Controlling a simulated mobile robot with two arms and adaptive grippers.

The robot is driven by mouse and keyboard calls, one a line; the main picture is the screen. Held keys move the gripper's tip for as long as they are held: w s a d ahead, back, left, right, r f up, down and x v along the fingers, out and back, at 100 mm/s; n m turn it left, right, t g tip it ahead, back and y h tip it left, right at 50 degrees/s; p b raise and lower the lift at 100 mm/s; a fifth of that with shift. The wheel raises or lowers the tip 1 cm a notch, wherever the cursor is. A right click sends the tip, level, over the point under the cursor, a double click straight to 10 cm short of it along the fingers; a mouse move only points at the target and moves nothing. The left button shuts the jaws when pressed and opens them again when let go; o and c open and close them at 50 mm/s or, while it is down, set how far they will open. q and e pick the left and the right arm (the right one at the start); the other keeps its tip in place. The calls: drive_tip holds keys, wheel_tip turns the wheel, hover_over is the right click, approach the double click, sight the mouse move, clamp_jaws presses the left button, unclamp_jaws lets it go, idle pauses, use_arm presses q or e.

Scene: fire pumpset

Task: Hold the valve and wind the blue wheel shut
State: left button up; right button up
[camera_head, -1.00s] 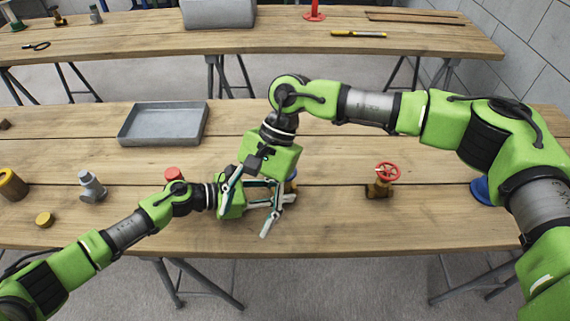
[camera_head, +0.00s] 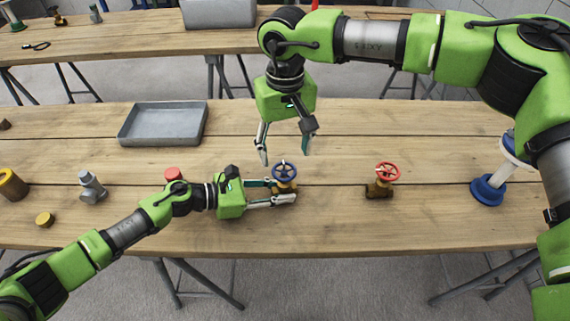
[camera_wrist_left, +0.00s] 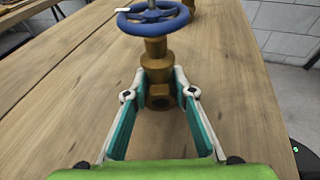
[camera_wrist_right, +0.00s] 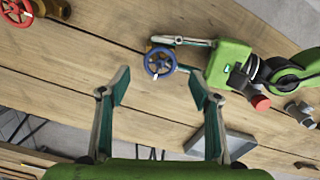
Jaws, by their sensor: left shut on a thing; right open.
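A brass valve with a blue wheel (camera_head: 285,171) stands upright on the near table. In the left wrist view its brass body (camera_wrist_left: 157,75) is between my left fingers, with the blue wheel (camera_wrist_left: 153,17) above them. My left gripper (camera_head: 284,192) is shut on the valve body, low and from the left. My right gripper (camera_head: 287,157) is open and empty, pointing down just above and behind the blue wheel. In the right wrist view the blue wheel (camera_wrist_right: 159,62) lies beyond the open fingers, not between them.
A second valve with a red wheel (camera_head: 387,171) stands to the right. A grey tray (camera_head: 163,124) lies behind left. A red-capped thing (camera_head: 173,173) is close to my left wrist. A blue-based object (camera_head: 488,190) is at the right. Bare wood lies between the two valves.

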sight(285, 171)
wheel_tip(285, 171, down, 6)
drive_tip(key=shift+r, duration=0.15)
drive_tip(key=c, duration=1.1)
